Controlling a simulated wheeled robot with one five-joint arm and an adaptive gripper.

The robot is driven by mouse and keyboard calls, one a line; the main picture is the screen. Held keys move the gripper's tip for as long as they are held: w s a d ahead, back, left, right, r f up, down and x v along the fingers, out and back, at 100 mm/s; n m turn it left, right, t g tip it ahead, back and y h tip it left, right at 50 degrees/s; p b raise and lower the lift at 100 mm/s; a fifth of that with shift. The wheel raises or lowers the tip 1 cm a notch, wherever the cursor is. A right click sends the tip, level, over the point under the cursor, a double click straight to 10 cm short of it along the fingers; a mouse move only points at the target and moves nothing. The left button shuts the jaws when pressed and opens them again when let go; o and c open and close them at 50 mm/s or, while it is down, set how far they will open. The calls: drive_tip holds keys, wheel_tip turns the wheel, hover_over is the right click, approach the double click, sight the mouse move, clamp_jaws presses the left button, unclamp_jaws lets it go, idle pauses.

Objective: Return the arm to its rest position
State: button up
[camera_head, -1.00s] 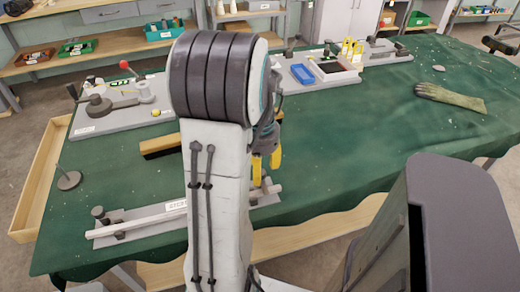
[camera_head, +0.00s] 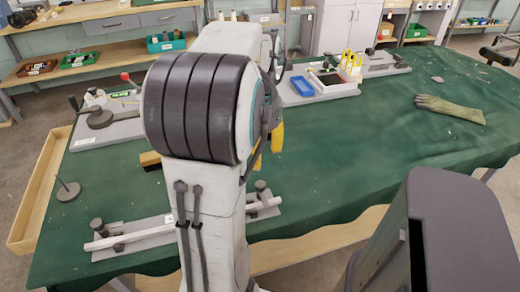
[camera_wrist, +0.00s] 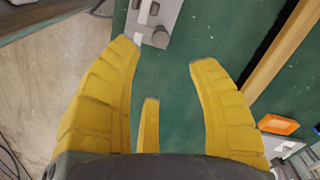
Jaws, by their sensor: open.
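My arm rises in front of the table in the head view and hides part of it. My gripper (camera_head: 268,150) shows only partly there, its yellow fingers just right of my arm, over the green-covered table (camera_head: 380,155). In the wrist view my gripper (camera_wrist: 165,55) has its yellow fingers spread apart, with nothing between them but green cloth below. A grey fixture plate (camera_wrist: 158,22) lies beyond the fingertips in that view.
A fixture with a white bar (camera_head: 135,240) lies at the table's front left, partly behind my arm. A blue tray (camera_head: 302,86) and a frame with yellow pieces (camera_head: 350,62) stand at the back. The table's middle right is clear.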

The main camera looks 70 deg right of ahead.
idle(0.7)
drive_tip(key=f+n, duration=0.2)
drive_tip(key=a+f+n, duration=0.1)
drive_tip(key=f+n, duration=0.1)
drive_tip(key=shift+s+a+n, duration=0.1)
drive_tip(key=shift+a+n, duration=0.05)
drive_tip(key=shift+n, duration=0.25)
drive_tip(key=w+a+r+n+t+p, duration=0.1)
drive_tip(key=w+a+r+n+p, duration=0.1)
drive_tip(key=a, duration=0.8)
drive_tip(key=w+a+r+n+t+p, duration=0.1)
drive_tip(key=w+a+r+n+p, duration=0.2)
drive_tip(key=w+a+n, duration=0.3)
drive_tip(key=w+a+r+n+t+p, duration=0.1)
drive_tip(key=w+a+r+n+p, duration=0.2)
drive_tip(key=a+n, duration=0.6)
drive_tip(key=w+a+r, duration=0.2)
drive_tip(key=a, duration=0.4)
drive_tip(key=shift+d, duration=0.1)
